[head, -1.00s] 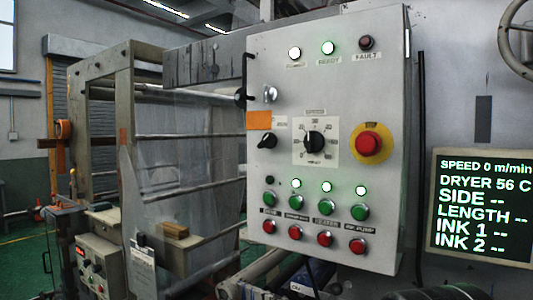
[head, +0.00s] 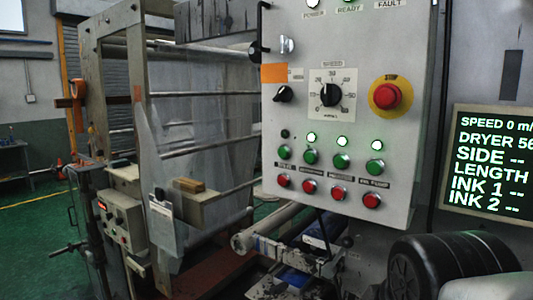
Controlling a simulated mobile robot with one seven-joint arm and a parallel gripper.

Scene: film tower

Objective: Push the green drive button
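The green drive button (head: 285,152) is the leftmost in the row of green buttons on the grey control panel (head: 400,215). A label below it appears to read DRIVE. The small lamp (head: 285,133) above it is dark, while the lamps over the other green buttons are lit. A red button (head: 284,181) sits directly below the drive button. Nothing covers the drive button.
The panel also carries a red stop button (head: 387,96) on a yellow plate and a speed dial (head: 330,95). A screen (head: 492,160) hangs to the right. Rollers and a frame stand left.

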